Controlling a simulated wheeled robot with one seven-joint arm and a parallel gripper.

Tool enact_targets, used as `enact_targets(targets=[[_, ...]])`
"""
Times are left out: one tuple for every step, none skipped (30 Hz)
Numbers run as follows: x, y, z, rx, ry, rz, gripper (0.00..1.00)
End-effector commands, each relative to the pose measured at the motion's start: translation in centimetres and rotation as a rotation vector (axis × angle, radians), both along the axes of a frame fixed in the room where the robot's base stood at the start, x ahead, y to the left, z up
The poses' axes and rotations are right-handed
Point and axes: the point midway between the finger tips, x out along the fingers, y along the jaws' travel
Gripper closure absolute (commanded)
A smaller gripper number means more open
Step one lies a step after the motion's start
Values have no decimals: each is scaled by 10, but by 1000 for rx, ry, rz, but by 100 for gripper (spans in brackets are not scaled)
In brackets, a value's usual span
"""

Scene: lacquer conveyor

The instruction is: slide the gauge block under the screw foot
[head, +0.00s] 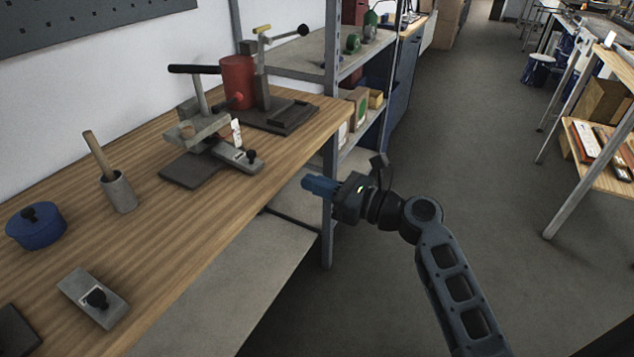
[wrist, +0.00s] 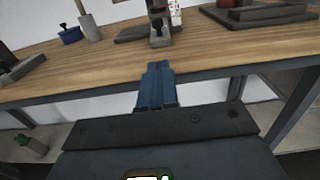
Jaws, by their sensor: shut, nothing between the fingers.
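A grey block with a black knob (head: 238,158) lies on the wooden bench beside a grey fixture with an overhanging arm (head: 195,128) on a dark base plate. It looks like the gauge block and also shows in the wrist view (wrist: 160,40). A second grey block with a black knob (head: 93,298) lies near the bench's front edge at lower left. I cannot make out the screw foot clearly; the underside of the fixture is partly hidden. My gripper (head: 308,184) is shut and empty, off the bench's front edge, apart from both blocks. Its blue fingers (wrist: 156,70) point toward the bench.
The bench (head: 165,235) also bears a blue lidded pot (head: 36,228), a grey cup with a wooden handle (head: 119,193) and a red cylinder on a dark stand (head: 238,82). A metal shelf post (head: 328,215) stands close behind my gripper.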

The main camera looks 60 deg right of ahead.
Motion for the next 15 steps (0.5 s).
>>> enact_targets(targets=[[11,1,2,0,-2,4,100],[17,1,2,0,-2,3,100],[25,1,2,-1,-2,2,100],[31,2,2,-1,-1,3,100],[37,2,1,0,-1,2,100],[45,2,2,-1,-2,2,100],[51,3,1,-1,-1,2,100],[57,3,1,-1,0,2,100],[64,3,2,-1,-1,2,100],[70,4,1,-1,-1,2,100],[74,4,1,-1,0,2,100],[81,4,1,-2,0,1,100],[85,4,1,-2,0,1,100],[89,4,1,-2,1,1,100],[93,4,1,-2,0,1,100]])
